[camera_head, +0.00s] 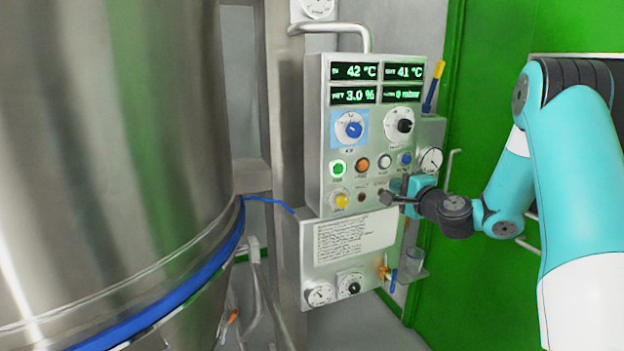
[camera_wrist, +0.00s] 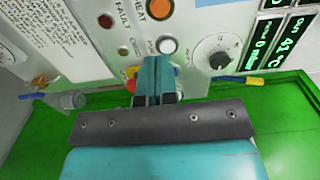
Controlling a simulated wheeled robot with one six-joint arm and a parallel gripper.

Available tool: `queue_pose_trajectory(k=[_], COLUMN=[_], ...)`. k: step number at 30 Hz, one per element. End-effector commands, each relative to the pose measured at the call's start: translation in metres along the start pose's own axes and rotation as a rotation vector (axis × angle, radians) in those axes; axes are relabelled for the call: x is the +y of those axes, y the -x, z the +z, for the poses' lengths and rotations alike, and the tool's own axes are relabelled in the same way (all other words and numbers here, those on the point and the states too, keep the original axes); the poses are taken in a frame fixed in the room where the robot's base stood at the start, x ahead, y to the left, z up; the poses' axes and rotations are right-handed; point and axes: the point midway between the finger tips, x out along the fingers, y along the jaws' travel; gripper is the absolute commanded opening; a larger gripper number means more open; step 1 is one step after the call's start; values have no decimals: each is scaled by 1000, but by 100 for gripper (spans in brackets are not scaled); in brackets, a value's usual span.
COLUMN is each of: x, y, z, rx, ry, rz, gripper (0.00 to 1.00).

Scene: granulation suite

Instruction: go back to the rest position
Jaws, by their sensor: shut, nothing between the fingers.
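My gripper (camera_head: 388,198) is in front of the lower right part of the control panel (camera_head: 321,150), its fingers pointing left toward the panel. In the wrist view its two fingers (camera_wrist: 155,70) are together with nothing between them. They cover part of the button area, and a red and a yellow part show beside them. Whether the fingertips touch the panel I cannot tell. The arm reaches in from the right side of the head view.
A large steel vessel (camera_head: 110,130) with a blue band fills the left. A pipe (camera_head: 330,28) runs above the panel. A yellow-and-blue tool (camera_head: 434,86) stands at the panel's right. A gauge (camera_head: 431,160), valve (camera_head: 384,270) and small cup (camera_head: 413,258) are near my gripper. A green wall is behind.

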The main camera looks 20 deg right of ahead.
Motion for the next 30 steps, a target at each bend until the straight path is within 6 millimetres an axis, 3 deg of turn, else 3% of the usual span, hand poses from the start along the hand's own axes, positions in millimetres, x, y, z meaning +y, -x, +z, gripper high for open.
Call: queue_pose_trajectory(k=[4, 7, 11, 14, 15, 17, 18, 21, 24, 27, 30], x=[-1, -8, -22, -31, -33, -34, -34, -31, -26, -22, -20], y=[-1, -3, 0, 21, 35, 62, 84, 149, 219, 276, 314], z=[4, 29, 107, 184, 214, 255, 279, 327, 349, 349, 341], rx=[-10, -82, -303, -540, -638, -786, -885, -1135, -1359, -1527, -1635], ry=[6, 51, 198, 369, 444, 561, 643, 860, 1072, 1241, 1349], rz=[2, 20, 76, 136, 161, 198, 223, 287, 351, 408, 453], gripper=[0, 0, 0, 0, 0, 0, 0, 0, 0, 0, 0])
